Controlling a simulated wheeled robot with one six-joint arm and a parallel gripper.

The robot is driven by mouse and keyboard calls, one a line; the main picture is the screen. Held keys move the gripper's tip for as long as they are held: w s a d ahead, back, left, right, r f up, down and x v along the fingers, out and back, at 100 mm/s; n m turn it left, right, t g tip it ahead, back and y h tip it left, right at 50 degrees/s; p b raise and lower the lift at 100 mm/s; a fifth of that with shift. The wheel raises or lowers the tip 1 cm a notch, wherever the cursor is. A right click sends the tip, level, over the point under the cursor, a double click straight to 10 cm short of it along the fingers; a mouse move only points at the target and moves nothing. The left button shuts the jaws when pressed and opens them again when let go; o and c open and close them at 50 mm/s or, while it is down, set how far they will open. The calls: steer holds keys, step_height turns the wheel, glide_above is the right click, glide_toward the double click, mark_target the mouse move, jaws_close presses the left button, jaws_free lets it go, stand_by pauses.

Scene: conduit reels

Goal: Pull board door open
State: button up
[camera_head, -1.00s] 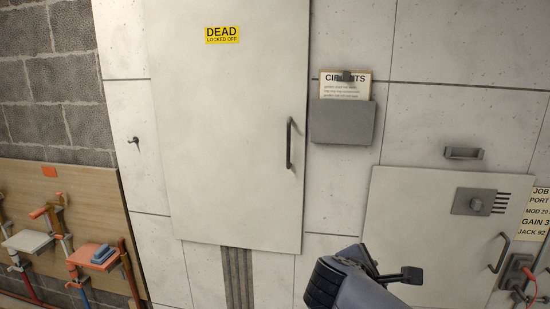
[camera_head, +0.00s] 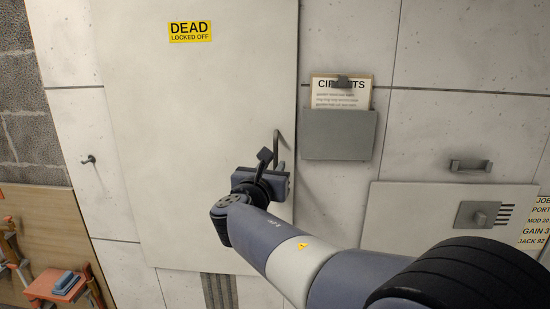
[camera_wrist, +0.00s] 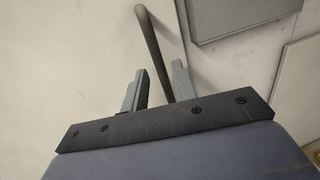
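The board door (camera_head: 190,110) is a large pale flat panel with a yellow "DEAD LOCKED OFF" label (camera_head: 190,31). It looks shut against the wall. Its dark bar handle (camera_head: 277,145) stands upright near the door's right edge. My gripper (camera_head: 270,162) is at the lower part of this handle and hides some of it. In the wrist view the handle (camera_wrist: 153,45) runs down between the two grey fingers of my gripper (camera_wrist: 160,78). The fingers are apart, with gaps on both sides of the bar. I cannot tell how deep the bar sits between them.
A grey document holder (camera_head: 340,134) with a "CIRCUITS" sheet (camera_head: 342,92) hangs right of the door. A small wall hook (camera_head: 89,160) is left of the door.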

mark_target(275, 164)
steer(key=shift+p+x, duration=0.35)
steer(key=shift+x, duration=1.35)
jaws_close()
